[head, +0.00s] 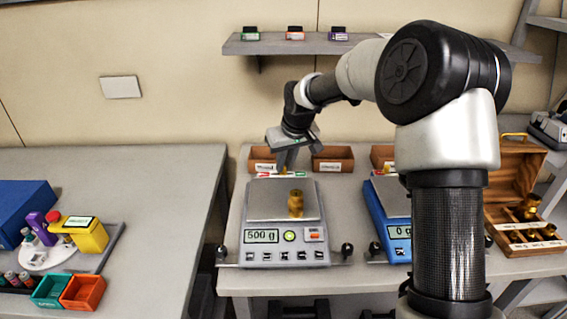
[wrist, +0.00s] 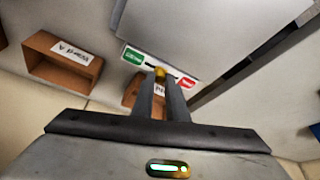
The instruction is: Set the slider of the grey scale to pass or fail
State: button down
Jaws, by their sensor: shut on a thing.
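The grey scale (head: 261,202) stands on the right-hand bench and its display reads 500 g. A brass weight (head: 296,203) stands on its pan. At the scale's back edge is a slider strip with a green label (wrist: 133,57) and a red label (wrist: 186,83); their words are too small to read surely. The yellow slider knob (wrist: 160,72) sits between the two labels, near the middle of the slot. My gripper (wrist: 161,84) is shut on the knob. In the head view my gripper (head: 284,168) reaches down behind the pan and mostly hides the knob.
A blue scale (head: 376,214) reading 0 g stands to the right. Wooden bins (head: 332,160) line the bench's back, close behind my gripper. An open wooden case (head: 515,180) with brass weights is at far right. A shelf (head: 270,46) hangs above.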

jog(key=d, duration=0.3)
jog(key=shift+d+p, duration=0.3)
jog(key=shift+d, duration=0.05)
jog(key=c, duration=1.7)
grip_release()
jog(key=shift+r, duration=0.1)
jog(key=p+v, duration=0.2)
jog(key=v, duration=1.5)
jog(key=shift+s+r, duration=0.1)
jog(key=shift+s, duration=0.05)
